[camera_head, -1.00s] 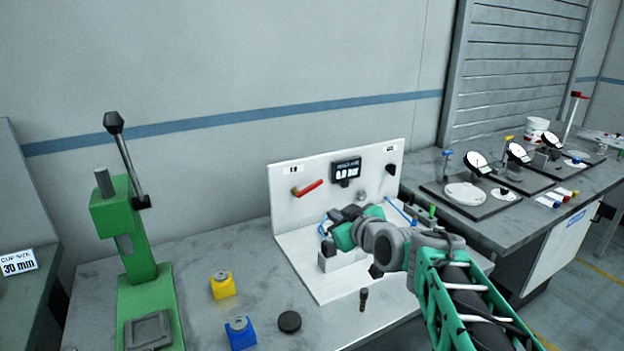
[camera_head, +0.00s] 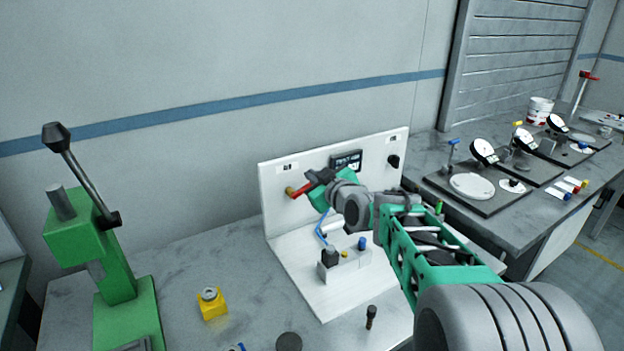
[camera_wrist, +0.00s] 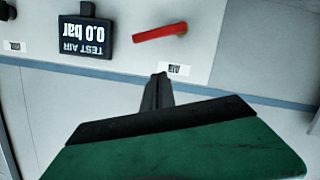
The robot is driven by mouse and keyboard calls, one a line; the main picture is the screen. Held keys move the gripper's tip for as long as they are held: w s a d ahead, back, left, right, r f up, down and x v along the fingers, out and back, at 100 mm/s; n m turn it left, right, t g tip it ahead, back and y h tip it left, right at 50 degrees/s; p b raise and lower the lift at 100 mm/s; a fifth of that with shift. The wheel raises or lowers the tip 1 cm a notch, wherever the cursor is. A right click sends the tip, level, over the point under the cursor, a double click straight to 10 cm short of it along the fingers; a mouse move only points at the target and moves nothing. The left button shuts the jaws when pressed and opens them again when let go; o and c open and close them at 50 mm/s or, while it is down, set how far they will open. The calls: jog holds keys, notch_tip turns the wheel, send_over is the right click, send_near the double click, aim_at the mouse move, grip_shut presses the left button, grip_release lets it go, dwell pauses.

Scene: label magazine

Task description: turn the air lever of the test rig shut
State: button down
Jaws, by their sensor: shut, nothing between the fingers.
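The test rig's white back panel (camera_head: 275,205) stands on the bench. Its red air lever (camera_head: 297,193) is near the panel's upper left, partly hidden behind my gripper (camera_head: 316,179) in the head view. In the wrist view, which is upside down, the red lever (camera_wrist: 155,32) lies nearly level, with its pivot at the right end by the AIR label (camera_wrist: 174,69). My shut, empty fingers (camera_wrist: 158,80) show apart from the lever in that picture; contact cannot be judged.
A black knob (camera_head: 393,161) is on the panel's right. A fixture block (camera_head: 345,267) stands on the rig's base. A green press (camera_head: 110,260) and a yellow block (camera_head: 211,304) are to the left. Dial gauges (camera_head: 484,152) stand on the right bench.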

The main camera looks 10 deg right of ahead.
jog(key=w+f+p, duration=0.1)
jog(key=w+f, duration=0.3)
jog(key=shift+w+d+f, duration=0.2)
jog(key=shift+d+f, duration=0.1)
jog(key=shift+f, duration=0.05)
jog(key=f+m+b, duration=0.1)
jog(key=b, duration=0.1)
jog(key=d+f+m+y+b, duration=0.1)
jog(key=b, duration=0.2)
jog(key=shift+w+d+f, duration=0.1)
jog(key=shift+w+d, duration=0.1)
